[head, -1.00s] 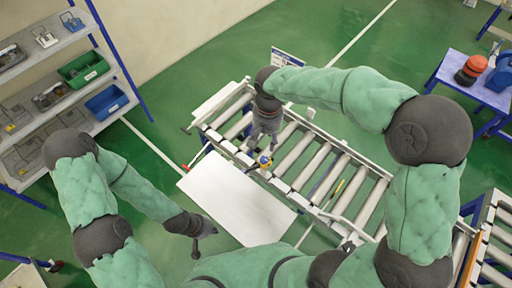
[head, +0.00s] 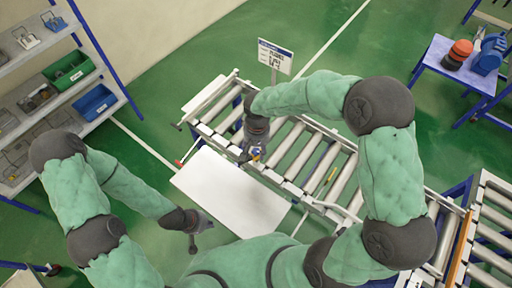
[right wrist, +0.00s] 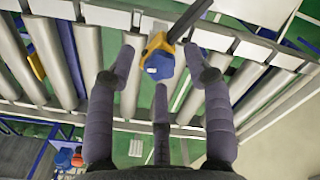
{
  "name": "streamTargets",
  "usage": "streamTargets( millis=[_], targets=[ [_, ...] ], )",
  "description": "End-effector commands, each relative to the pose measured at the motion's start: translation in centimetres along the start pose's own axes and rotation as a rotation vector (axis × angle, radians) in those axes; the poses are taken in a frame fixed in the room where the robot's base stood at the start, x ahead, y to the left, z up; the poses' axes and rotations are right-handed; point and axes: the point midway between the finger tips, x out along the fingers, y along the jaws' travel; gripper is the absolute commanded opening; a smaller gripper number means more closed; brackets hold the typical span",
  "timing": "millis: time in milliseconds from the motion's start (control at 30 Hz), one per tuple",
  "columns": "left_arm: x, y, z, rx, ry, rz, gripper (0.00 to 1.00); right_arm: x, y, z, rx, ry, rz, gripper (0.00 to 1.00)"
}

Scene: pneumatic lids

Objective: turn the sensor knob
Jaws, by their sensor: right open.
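The sensor (right wrist: 158,58), with a yellow body and a blue knob end, sits at the conveyor's near rail beside a dark bar in the right wrist view. It shows small in the head view (head: 257,153), partly hidden by my right gripper. My right gripper (head: 246,155) is over the conveyor's near edge, close beside the sensor. In the right wrist view its fingers (right wrist: 160,72) are spread open, with the sensor in the gap between the fingertips. Contact cannot be told. My left gripper (head: 197,238) hangs at lower left, away from the conveyor; its jaw state is unclear.
A roller conveyor (head: 325,190) crosses the middle, with a white panel (head: 228,195) at its near side and a sign (head: 275,55) behind. A shelf with bins (head: 94,101) stands at left. A table (head: 450,52) holds orange and blue items. Green floor is clear behind.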

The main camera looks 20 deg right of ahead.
Motion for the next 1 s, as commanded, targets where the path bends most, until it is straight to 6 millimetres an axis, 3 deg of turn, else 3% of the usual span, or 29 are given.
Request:
streamTargets(
  millis=[167,367,1000],
  targets=[
    [0.00,0.00,0.00,0.000,0.000,0.000,0.00,0.00,0.01,-0.02,0.000,0.000,0.000,0.52],
    [0.00,0.00,0.00,0.000,0.000,0.000,0.00,-0.02,0.00,-0.02,0.000,0.000,0.000,0.01],
    [0.33,-0.12,-0.01,0.000,0.000,0.000,0.00,0.03,0.00,0.01,-0.095,-0.001,0.003,0.00]
  ],
)
